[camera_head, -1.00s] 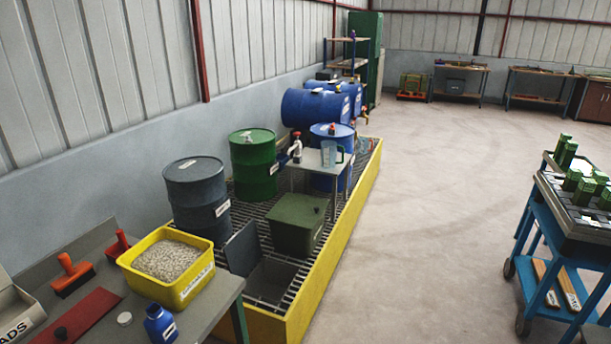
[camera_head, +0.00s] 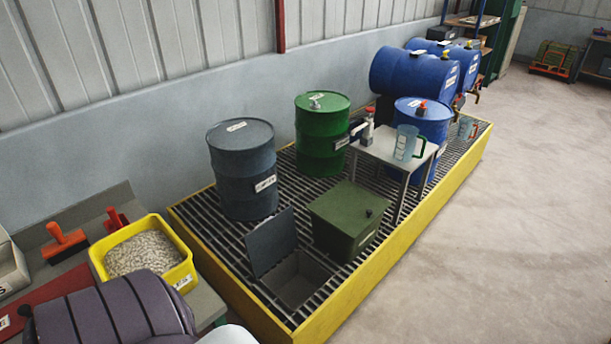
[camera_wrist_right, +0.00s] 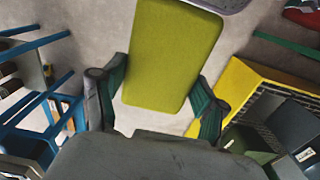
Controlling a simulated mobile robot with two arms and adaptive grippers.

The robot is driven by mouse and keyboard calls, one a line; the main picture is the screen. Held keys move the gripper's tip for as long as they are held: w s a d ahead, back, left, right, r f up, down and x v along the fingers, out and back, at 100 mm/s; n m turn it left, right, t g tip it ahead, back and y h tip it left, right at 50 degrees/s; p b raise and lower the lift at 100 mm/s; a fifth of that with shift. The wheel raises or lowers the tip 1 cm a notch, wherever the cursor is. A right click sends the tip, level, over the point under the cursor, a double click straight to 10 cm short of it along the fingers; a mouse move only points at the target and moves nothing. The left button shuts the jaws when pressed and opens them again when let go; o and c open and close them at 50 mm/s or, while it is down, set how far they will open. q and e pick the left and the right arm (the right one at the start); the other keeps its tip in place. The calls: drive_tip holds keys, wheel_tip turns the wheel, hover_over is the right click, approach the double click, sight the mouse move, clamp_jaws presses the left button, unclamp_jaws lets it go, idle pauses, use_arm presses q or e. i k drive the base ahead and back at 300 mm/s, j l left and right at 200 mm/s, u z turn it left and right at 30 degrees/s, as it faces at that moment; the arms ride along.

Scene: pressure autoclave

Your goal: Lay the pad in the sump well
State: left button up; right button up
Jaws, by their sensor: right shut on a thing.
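The pad (camera_wrist_right: 172,50) is a flat yellow-green rectangle in the right wrist view. My right gripper (camera_wrist_right: 160,102) is shut on it, with a green-lined finger at each side edge. The pad is clear of the floor seen behind it. The sump well (camera_head: 298,281) is a square opening in the grating near the front end of the yellow bund, in the head view. Its grey lid (camera_head: 271,242) stands raised at its left side. The pad and right gripper do not show in the head view. My left gripper is not in view.
A dark green box (camera_head: 343,222) stands on the grating right beside the well. A grey drum (camera_head: 243,175) and a green drum (camera_head: 322,140) stand behind. The yellow granule tub (camera_head: 183,262) is on the bench at left. The floor at right is clear.

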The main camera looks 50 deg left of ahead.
sight(298, 300)
drive_tip(key=i+u, duration=0.4)
drive_tip(key=i+l+u, duration=0.2)
drive_tip(key=u, duration=0.2)
